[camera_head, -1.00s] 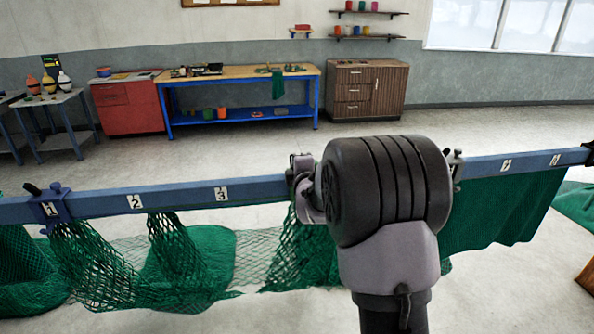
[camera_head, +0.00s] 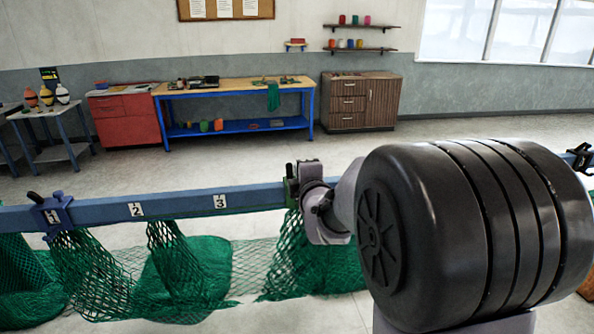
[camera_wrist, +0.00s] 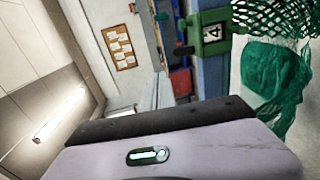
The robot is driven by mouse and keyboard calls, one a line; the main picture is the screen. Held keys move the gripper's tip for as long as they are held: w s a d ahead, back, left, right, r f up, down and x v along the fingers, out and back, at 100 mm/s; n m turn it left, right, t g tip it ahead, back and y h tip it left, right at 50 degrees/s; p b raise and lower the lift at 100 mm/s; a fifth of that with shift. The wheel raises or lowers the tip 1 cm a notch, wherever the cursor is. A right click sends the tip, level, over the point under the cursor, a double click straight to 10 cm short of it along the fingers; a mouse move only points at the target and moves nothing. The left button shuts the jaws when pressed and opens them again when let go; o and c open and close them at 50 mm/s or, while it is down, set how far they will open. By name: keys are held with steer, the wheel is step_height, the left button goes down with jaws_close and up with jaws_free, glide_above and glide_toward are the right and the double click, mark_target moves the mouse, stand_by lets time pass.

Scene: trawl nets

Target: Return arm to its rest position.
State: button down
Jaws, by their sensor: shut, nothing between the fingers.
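My gripper (camera_wrist: 160,125) shows in the wrist view as a grey-lilac body with a black front edge and a small green light. It is shut and nothing shows in it. In the head view my arm's grey end part (camera_head: 325,215) is just right of the green clamp on the blue rail (camera_head: 240,197), and I cannot tell whether it is apart from it. My large black joint covers the right of the head view and hides part of the rail. In the wrist view the green clamp marked 4 (camera_wrist: 210,33) is beyond the gripper at upper right.
Green netting (camera_head: 185,260) hangs from the rail. A blue clamp marked 1 (camera_head: 52,213) is at left. A workbench (camera_head: 235,87), a red cabinet (camera_head: 125,118) and a wooden cabinet (camera_head: 360,102) stand by the far wall. The floor between is clear.

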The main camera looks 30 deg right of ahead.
steer(key=shift+f, duration=0.1)
steer(key=s+a+f+m+g+y+b, duration=0.2)
steer(key=s+a+f+m, duration=0.3)
steer(key=s, duration=0.6)
steer(key=s+a+f+m+g+y+b, duration=0.2)
steer(key=s+a+f+m+g+b, duration=0.2)
steer(key=s+a+m, duration=0.3)
steer(key=s+a+f+m+g+y+b, duration=0.2)
steer(key=s+a+f+m, duration=0.5)
steer(key=s, duration=0.9)
steer(key=a+g+b, duration=0.1)
steer(key=a, duration=0.1)
steer(key=shift+s+a+g, duration=0.2)
steer(key=shift+a+g, duration=0.2)
